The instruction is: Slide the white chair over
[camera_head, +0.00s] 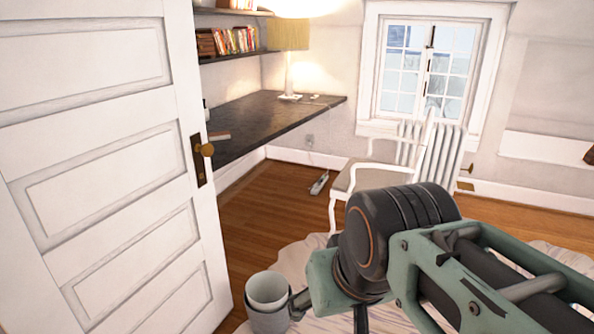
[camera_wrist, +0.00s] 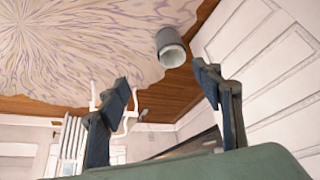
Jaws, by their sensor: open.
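The white chair (camera_head: 390,168) stands upright in the head view, right of centre, with open armrests and a tan seat. My arm hides its lower right part. In the wrist view, which is upside down, part of the white chair (camera_wrist: 130,114) shows beyond the left finger. My gripper (camera_wrist: 161,76) is open, with nothing between its two dark fingers. It is apart from the chair, which is some way off. In the head view I cannot clearly make out the fingers.
A grey bucket (camera_head: 268,294) stands on the floor at the edge of a pale patterned rug (camera_wrist: 70,45). A white panelled door (camera_head: 100,190) fills the left. A dark desk (camera_head: 270,122) runs along the wall. Bare wooden floor (camera_head: 275,205) lies between desk and chair.

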